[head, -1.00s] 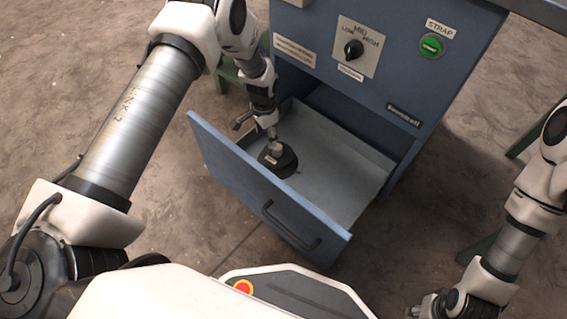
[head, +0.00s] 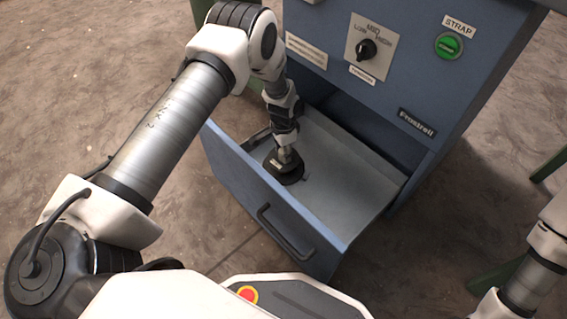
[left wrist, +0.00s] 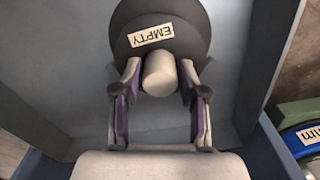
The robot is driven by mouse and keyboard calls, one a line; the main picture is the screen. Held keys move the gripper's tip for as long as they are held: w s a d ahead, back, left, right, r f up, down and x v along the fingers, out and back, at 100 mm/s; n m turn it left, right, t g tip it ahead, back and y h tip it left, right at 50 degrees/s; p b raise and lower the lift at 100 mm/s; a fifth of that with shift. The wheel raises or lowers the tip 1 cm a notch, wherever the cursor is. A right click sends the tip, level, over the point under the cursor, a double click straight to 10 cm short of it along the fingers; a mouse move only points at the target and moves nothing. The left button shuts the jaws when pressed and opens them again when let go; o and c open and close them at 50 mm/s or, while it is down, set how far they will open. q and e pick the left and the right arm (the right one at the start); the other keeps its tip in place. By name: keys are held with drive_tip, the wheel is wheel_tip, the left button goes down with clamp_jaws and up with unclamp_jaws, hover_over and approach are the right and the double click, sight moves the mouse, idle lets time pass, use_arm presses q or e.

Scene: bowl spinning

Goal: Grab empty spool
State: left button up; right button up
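The empty spool (head: 287,176) is dark, with a pale central hub, and sits upright on the floor of the open blue drawer (head: 345,180). In the left wrist view the spool (left wrist: 195,35) carries a label reading "EMPTY". My left gripper (left wrist: 159,84) is inside the drawer, its two purple-padded fingers open on either side of the grey hub. Narrow gaps show between the pads and the hub. In the head view my left gripper (head: 284,146) is over the spool and partly hides it. My right gripper is out of view; only its arm shows at the right edge.
The drawer's front panel (head: 238,190) with a dark handle (head: 285,233) stands close to my left arm. The blue cabinet (head: 415,75) rises behind, with a knob and a green button (head: 449,45).

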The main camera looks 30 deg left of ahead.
use_arm(q)
clamp_jaws()
